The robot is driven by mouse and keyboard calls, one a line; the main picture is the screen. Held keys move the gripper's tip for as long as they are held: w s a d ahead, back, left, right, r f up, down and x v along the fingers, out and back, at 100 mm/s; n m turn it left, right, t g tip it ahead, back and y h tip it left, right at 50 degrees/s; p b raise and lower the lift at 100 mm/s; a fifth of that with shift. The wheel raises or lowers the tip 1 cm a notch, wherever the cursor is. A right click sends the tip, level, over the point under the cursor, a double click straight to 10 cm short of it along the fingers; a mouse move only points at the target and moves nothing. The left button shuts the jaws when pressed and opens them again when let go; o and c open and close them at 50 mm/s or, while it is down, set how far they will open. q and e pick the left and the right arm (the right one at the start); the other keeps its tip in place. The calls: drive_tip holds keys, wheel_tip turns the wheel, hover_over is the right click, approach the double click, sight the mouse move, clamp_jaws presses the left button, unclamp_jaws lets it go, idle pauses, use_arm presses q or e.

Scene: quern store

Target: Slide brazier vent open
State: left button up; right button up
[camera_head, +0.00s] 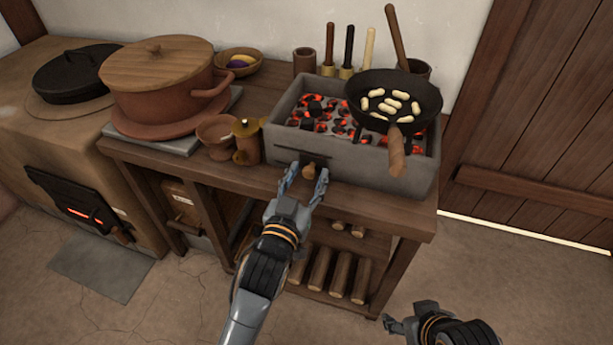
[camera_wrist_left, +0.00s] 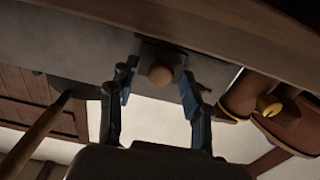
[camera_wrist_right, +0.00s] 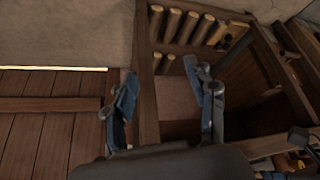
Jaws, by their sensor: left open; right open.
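The grey stone brazier (camera_head: 356,167) stands on the wooden table with glowing coals inside. On its front wall is a vent with a dark slot and a small wooden knob (camera_head: 308,171). My left gripper (camera_head: 305,180) is open at the front of the brazier, its fingers on either side of the knob. In the left wrist view the knob (camera_wrist_left: 160,73) lies between the open fingers (camera_wrist_left: 158,90), apart from both. My right gripper (camera_head: 388,322) is low at the right, in front of the table; the right wrist view shows its fingers (camera_wrist_right: 165,100) open and empty.
A black pan (camera_head: 420,97) with pale pods sits over the brazier's right side, its handle reaching past the front edge. A brass-coloured jug (camera_head: 247,143) and clay bowl (camera_head: 216,133) stand left of it. Logs (camera_head: 338,275) lie on the lower shelf. Floor at the right is clear.

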sight(290, 155)
use_arm(q)
clamp_jaws()
drive_tip(key=shift+a+r+p, duration=0.1)
drive_tip(key=shift+a+p, duration=0.1)
drive_tip(key=shift+p, duration=0.1)
drive_tip(key=p, duration=0.1)
drive_tip(key=a, duration=0.1)
drive_tip(key=w+a+p, duration=0.1)
drive_tip(key=shift+a+r+p, duration=0.25)
drive_tip(key=shift+p, duration=0.05)
drive_tip(key=shift+w+a+f+p, duration=0.15)
drive_tip(key=shift+a+p, duration=0.1)
drive_tip(key=shift+a, duration=0.3)
drive_tip(key=shift+w+a+f+p, duration=0.15)
drive_tip(key=shift+a+p, duration=0.05)
drive_tip(key=shift+a, duration=0.3)
use_arm(e)
drive_tip(key=f, duration=0.1)
drive_tip(key=s+f+g, duration=0.1)
drive_tip(key=s+d+f+g, duration=0.1)
drive_tip(key=shift+s+f, duration=0.25)
use_arm(q)
drive_tip(key=shift+a, duration=0.1)
drive_tip(key=shift+c, duration=1.5)
unclamp_jaws()
drive_tip(key=o, duration=0.3)
drive_tip(key=shift+a, duration=0.1)
use_arm(e)
drive_tip(key=shift+a, duration=0.1)
